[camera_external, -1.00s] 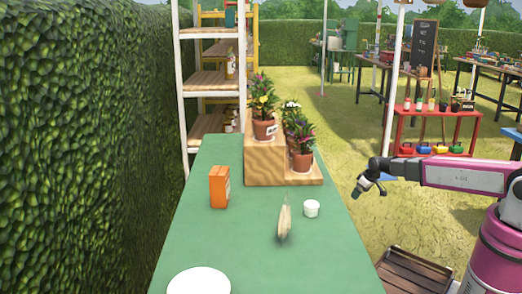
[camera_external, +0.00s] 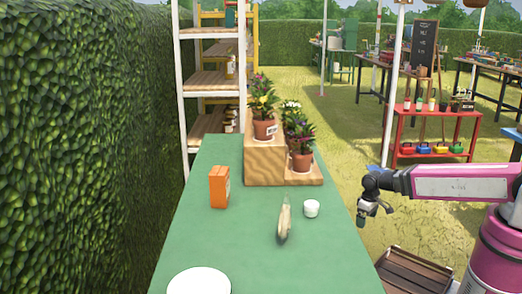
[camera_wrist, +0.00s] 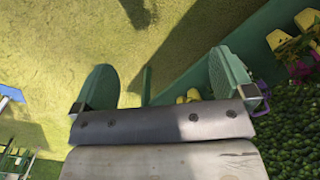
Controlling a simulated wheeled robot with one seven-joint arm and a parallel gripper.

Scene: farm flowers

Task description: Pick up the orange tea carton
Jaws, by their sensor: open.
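The orange tea carton (camera_external: 219,187) stands upright on the left part of the green table (camera_external: 250,255) in the external view. My gripper (camera_external: 374,218) is off the table's right edge, well to the right of the carton and apart from it. In the wrist view my gripper (camera_wrist: 160,85) shows two green finger pads spread wide with nothing between them. The carton cannot be made out in the wrist view.
A corn-like item (camera_external: 284,220) and a small white jar (camera_external: 311,208) lie between my gripper and the carton. A wooden step stand (camera_external: 263,165) with potted flowers is behind them. A white plate (camera_external: 199,281) is at the front. A hedge (camera_external: 80,150) borders the left.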

